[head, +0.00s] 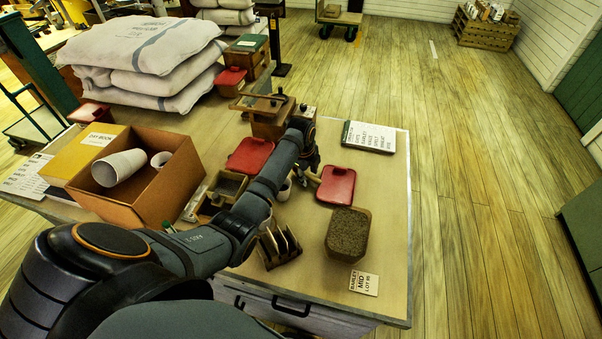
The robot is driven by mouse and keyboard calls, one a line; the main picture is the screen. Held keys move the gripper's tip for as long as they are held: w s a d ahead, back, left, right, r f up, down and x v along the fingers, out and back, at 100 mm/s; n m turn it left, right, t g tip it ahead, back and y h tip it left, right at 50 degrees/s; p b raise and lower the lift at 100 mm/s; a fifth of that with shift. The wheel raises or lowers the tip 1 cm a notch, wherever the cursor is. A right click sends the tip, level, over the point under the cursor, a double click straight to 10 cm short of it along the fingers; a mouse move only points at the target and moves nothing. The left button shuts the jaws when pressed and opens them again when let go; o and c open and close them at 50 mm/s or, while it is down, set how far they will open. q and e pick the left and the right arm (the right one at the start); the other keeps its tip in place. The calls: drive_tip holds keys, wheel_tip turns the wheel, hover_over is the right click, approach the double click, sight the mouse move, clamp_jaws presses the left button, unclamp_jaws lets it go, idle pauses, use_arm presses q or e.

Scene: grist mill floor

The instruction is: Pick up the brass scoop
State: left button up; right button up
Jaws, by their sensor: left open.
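My left arm reaches in from the lower left across the bench (385,225). Its gripper (304,172) is over the middle of the bench, beside a red lid (336,185), with its jaws open. The fingers are small and dark here, and I see nothing held between them. I cannot clearly pick out the brass scoop; it may be hidden behind my arm or gripper. My right gripper is not in view.
A grain-filled tub (348,233), a slotted wooden rack (279,246) and a label card (364,283) are near the front edge. A cardboard box (140,197) holding white cups and stacked sacks (145,50) are left.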

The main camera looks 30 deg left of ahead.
sight(309, 174)
use_arm(q)
clamp_jaws()
drive_tip(key=shift+r, duration=0.15)
idle(0.4)
drive_tip(key=shift+r, duration=0.3)
wheel_tip(309, 174, up, 3)
drive_tip(key=shift+s+f, duration=0.15)
drive_tip(key=s+d+r+p, duration=0.2)
drive_tip(key=s+r, duration=0.7)
drive_tip(key=s, duration=0.4)
drive_tip(key=shift+s+d+r, duration=0.25)
drive_tip(key=shift+d, duration=0.1)
